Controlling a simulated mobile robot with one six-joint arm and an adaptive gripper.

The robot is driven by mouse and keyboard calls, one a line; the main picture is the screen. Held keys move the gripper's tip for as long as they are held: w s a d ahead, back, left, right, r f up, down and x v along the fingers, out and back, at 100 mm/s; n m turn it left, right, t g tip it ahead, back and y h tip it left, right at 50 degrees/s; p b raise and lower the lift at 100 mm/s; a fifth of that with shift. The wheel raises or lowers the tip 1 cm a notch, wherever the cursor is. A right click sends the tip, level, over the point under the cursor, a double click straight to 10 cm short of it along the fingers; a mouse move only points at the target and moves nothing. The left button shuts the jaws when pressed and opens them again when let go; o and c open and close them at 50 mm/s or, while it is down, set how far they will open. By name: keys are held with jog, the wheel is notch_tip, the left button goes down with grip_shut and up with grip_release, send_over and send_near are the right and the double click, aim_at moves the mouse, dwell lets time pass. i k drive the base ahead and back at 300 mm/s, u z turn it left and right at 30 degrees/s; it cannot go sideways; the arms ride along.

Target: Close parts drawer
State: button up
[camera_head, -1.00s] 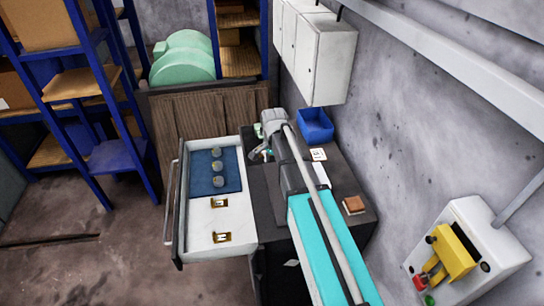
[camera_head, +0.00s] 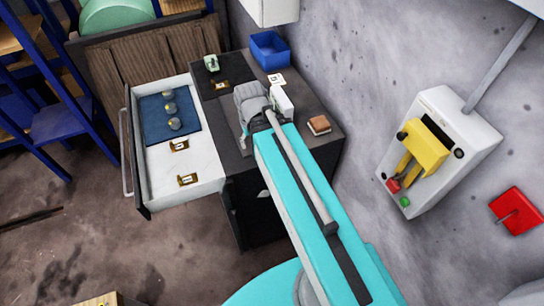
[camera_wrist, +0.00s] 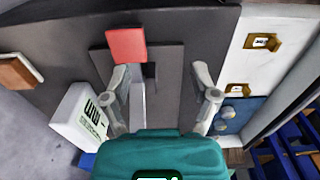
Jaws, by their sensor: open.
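The parts drawer (camera_head: 185,190) is pulled far out to the left of the dark cabinet (camera_head: 325,140). It has a white inside, a bar handle (camera_head: 126,150) on its outer front, a blue mat (camera_head: 151,128) with several small round grey parts, and brass label holders (camera_head: 187,180). In the wrist view the drawer (camera_wrist: 240,60) lies at the right, beside my gripper (camera_wrist: 162,85). My gripper is open and empty, with its fingers apart over the cabinet top. In the head view my arm hides its fingertips.
On the cabinet top are a blue bin (camera_head: 270,52), a small green object (camera_head: 211,62), a brown block (camera_head: 319,125) and a white labelled box (camera_wrist: 78,116). A red block (camera_wrist: 126,45) shows near my fingers. A wall control box (camera_head: 440,150) is at the right.

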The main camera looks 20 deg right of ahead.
aim_at(155, 168)
jog(key=z, duration=0.85)
jog(key=k, duration=0.4)
jog(key=u, duration=0.35)
